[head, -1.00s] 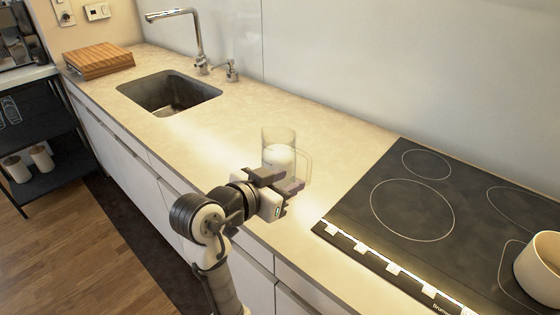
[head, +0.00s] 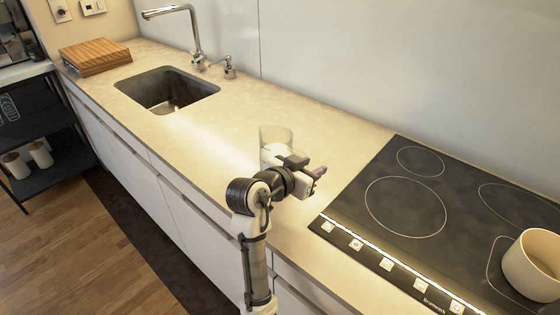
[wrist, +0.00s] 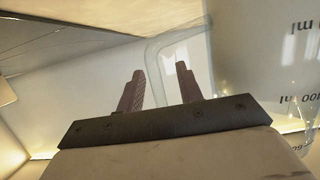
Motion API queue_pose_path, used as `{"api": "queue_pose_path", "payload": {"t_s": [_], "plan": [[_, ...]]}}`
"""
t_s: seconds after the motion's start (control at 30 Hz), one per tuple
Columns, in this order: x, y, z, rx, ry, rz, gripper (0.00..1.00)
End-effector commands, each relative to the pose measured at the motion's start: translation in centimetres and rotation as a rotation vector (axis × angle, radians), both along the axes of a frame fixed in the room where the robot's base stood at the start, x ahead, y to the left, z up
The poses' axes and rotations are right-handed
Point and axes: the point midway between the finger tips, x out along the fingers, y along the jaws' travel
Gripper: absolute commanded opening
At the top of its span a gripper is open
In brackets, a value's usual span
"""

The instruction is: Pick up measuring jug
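The measuring jug (head: 274,134) is clear with a whitish lower part. It stands upright on the counter, left of the cooktop, its lower part and handle hidden behind my gripper (head: 308,166) in the head view. In the wrist view the jug's wall (wrist: 265,50), with upside-down ml markings, fills the right side. Its clear handle (wrist: 153,65) shows left of the wall. My gripper (wrist: 160,75) is open, its two dark fingers apart. The handle's upright bar appears in the gap between the fingertips; I cannot tell whether it is between them or beyond them.
The cooktop (head: 395,245) lies to the right with a cream pot (head: 533,268) on it. A sink (head: 168,92) with a tap (head: 190,30) and a wooden board (head: 95,57) are farther left. The counter (head: 220,140) between sink and jug is clear.

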Motion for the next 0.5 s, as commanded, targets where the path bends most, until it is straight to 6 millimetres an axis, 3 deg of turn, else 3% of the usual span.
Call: {"api": "queue_pose_path", "payload": {"t_s": [0.07, 0.33, 0.5], "plan": [[-0.02, 0.0, 0.0, 0.0, 0.0, 0.0, 0.36], [-0.04, 0.02, 0.02, 0.0, 0.0, 0.0, 0.01], [-0.05, 0.02, 0.04, 0.001, -0.001, 0.0, 0.0]]}}
